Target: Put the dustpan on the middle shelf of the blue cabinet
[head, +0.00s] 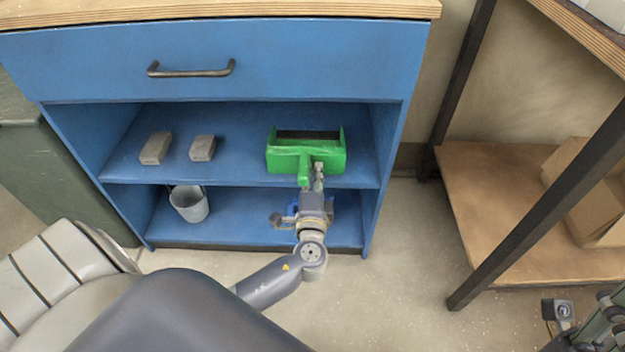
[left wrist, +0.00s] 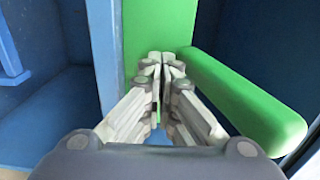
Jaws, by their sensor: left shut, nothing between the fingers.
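The green dustpan (head: 333,158) sits on the middle shelf (head: 236,173) of the blue cabinet (head: 290,62), at the right end of the shelf. Its short handle (head: 304,170) points out toward the front edge. My left gripper (head: 319,172) is in front of the dustpan, just right of the handle. In the left wrist view the left gripper (left wrist: 167,62) is shut with nothing in it, its tips close to the green dustpan body (left wrist: 162,25). The green handle (left wrist: 248,100) lies beside the fingers on the right. I cannot tell whether they touch. My right gripper does not show clearly.
Two grey blocks (head: 156,148) (head: 203,148) lie on the middle shelf to the left. A grey bucket (head: 190,204) stands on the lower shelf. A workbench with a wooden lower shelf (head: 500,190) and cardboard box (head: 590,195) is at right. Floor between is clear.

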